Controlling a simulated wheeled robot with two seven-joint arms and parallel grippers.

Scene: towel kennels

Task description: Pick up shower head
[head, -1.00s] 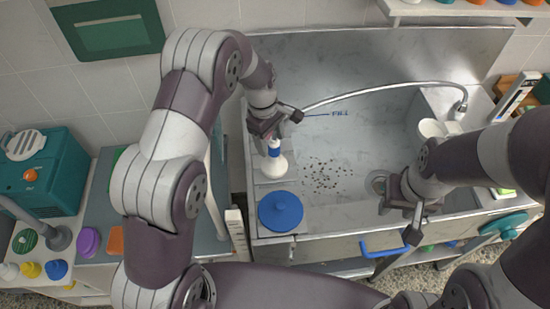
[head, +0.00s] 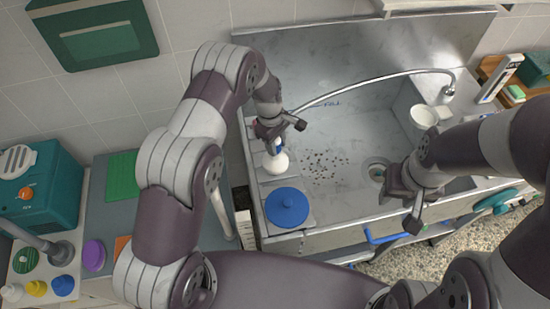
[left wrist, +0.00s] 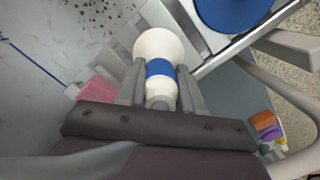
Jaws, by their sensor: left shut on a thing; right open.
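The shower head (head: 277,162) is white with a blue band and a grey hose (head: 375,79). It is at the left side of the metal sink (head: 350,200). My left gripper (head: 277,139) is shut on it. In the left wrist view the shower head (left wrist: 158,46) sits between the two fingers of my left gripper (left wrist: 160,82), its wide white end pointing away. I cannot tell whether it touches the ledge below. My right gripper (head: 398,208) is open and empty over the sink's front right, near the drain.
A blue round lid (head: 288,207) lies on the sink's left front ledge, close to the shower head. Dark specks (head: 327,164) lie on the sink floor. A white cup (head: 423,116) stands at the right. The sink's middle is otherwise clear.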

